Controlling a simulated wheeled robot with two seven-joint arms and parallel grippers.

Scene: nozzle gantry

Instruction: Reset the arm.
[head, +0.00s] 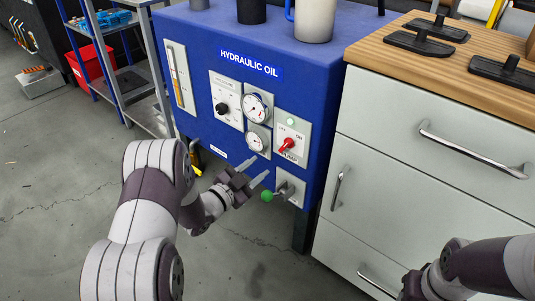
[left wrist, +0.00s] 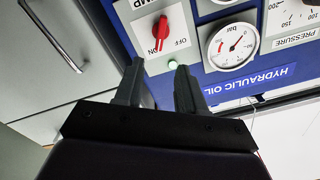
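My left gripper (head: 259,167) is open and empty in front of the blue hydraulic oil cabinet (head: 215,60). In the left wrist view its two dark fingers (left wrist: 158,67) stand apart with nothing between them, and the cabinet panel appears upside down behind them. My left arm reaches in from the lower left. My right gripper (head: 415,287) is at the bottom right edge in the head view, by the drawer cabinet; its fingers are hidden or cut off.
A white drawer cabinet (head: 400,165) stands to the right. A blue-framed shelf (head: 130,80) is at the left. Open floor lies at lower left.

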